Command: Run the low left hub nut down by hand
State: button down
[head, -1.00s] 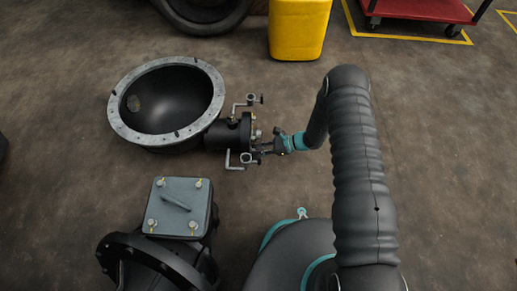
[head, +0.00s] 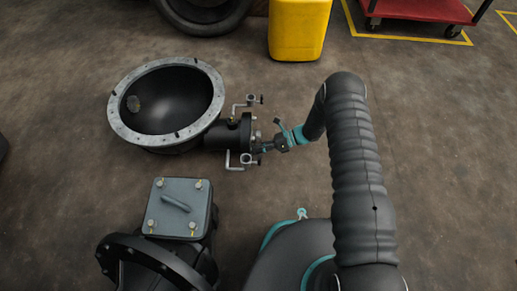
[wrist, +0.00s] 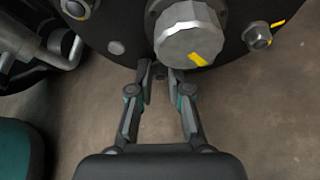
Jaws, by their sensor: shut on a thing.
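The black hub (head: 228,134) lies at the side of the big round grey-rimmed housing (head: 116,121) in the head view. My gripper (head: 262,148) is at the lower part of the hub's end face. In the wrist view my gripper (wrist: 161,74) has its two fingers brought in at the hub face (wrist: 135,30), just below a large silver hub cap (wrist: 190,45) with a yellow mark. The fingers are shut on the low left hub nut, which I can barely make out between the tips. Other nuts with yellow marks show at the right (wrist: 258,37) and upper left (wrist: 77,8).
Bent metal handles stand out above (head: 240,106) and below (head: 233,162) the hub, close to my gripper. A grey bolted cover (head: 180,220) is in front. A yellow canister (head: 297,30) and a red cart (head: 420,8) stand behind. The floor at right is clear.

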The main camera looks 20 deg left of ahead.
jog(key=c, duration=1.3)
grip_release()
jog(key=shift+s, duration=0.2)
jog(key=shift+o, duration=0.2)
jog(key=n+t, duration=0.2)
jog(key=n, duration=0.1)
jog(key=shift+n+t, duration=0.3)
jog(key=shift+n, duration=0.1)
jog(key=shift+w, duration=0.1)
grip_shut()
